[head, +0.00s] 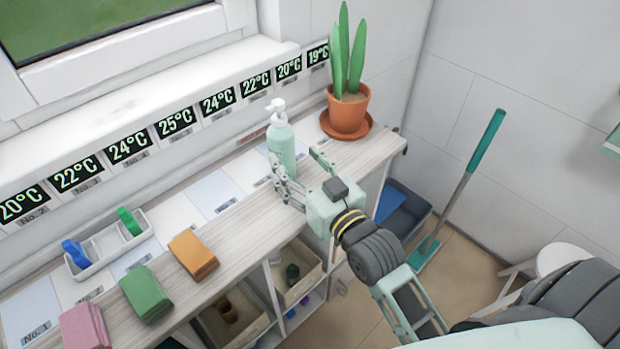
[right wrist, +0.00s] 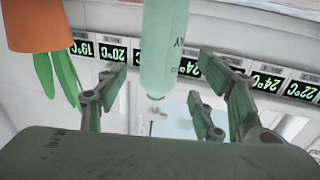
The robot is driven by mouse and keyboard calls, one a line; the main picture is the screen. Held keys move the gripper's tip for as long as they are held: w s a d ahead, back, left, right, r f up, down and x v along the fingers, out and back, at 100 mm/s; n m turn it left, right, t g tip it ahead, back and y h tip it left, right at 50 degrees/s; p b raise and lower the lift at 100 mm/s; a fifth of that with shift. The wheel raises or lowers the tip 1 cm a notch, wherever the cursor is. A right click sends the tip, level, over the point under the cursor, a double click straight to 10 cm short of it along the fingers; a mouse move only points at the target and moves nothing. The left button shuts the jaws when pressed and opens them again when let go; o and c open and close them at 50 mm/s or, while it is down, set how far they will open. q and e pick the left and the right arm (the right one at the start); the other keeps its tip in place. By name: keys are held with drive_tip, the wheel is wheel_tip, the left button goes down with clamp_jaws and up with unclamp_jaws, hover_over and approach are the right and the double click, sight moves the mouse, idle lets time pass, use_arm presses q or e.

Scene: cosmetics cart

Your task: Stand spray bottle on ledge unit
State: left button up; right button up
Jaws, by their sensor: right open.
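The pale mint spray bottle (head: 282,146) with a white pump head stands upright on the ledge unit (head: 236,226), close to the wall. My right gripper (head: 298,170) is open on the near side of the bottle, fingers pointing at it. In the right wrist view, which is upside down, the bottle (right wrist: 166,45) appears between the spread fingers (right wrist: 160,85), with gaps on both sides. No grip on it shows. Its lower part is partly covered by a finger in the head view. My left gripper is not in view.
A potted plant (head: 347,108) stands right of the bottle. Temperature displays (head: 175,122) line the wall. A white tray (head: 106,246) and orange (head: 193,255), green (head: 146,294) and pink (head: 84,326) stacks are at the left. Pale cards lie along the ledge. A broom (head: 458,193) leans at the right.

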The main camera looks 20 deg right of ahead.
drive_tip(key=shift+s+d+b, duration=0.15)
drive_tip(key=shift+s+d, duration=0.05)
drive_tip(key=shift+s, duration=1.15)
drive_tip(key=shift+s+d+b, duration=0.15)
drive_tip(key=shift+s+d, duration=0.05)
drive_tip(key=shift+s, duration=1.1)
